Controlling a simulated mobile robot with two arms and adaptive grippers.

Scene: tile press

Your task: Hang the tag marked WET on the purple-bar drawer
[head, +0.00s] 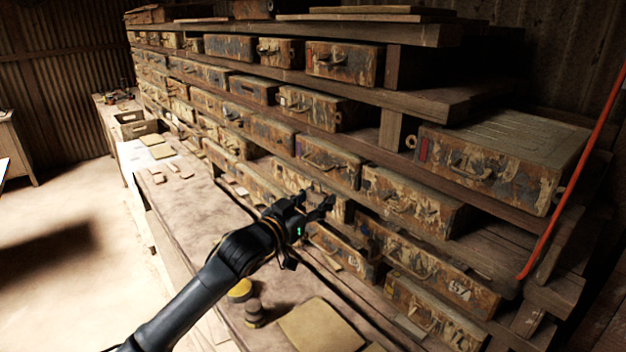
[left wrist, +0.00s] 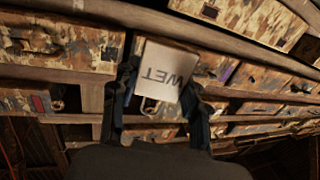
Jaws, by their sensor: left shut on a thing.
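My left gripper (head: 318,207) is shut on a white tag in front of the lower drawers in the head view. In the left wrist view the tag (left wrist: 166,68) sits between the fingers (left wrist: 160,88), its dark letters WET upside down. A short purple bar (left wrist: 228,73) shows on a drawer face just right of the tag in the left wrist view. The tag covers part of that face. A pale metal loop (left wrist: 150,106) shows below the tag; I cannot tell whether they touch. My right gripper is out of view.
Rows of worn, paint-flaked drawers stand on wooden shelves (head: 480,97). A drawer (head: 492,165) at right has a red bar. A bench (head: 190,205) runs below, with a yellow round thing (head: 240,290) and a flat tan board (head: 320,328). An orange-red pole (head: 575,180) slants at right.

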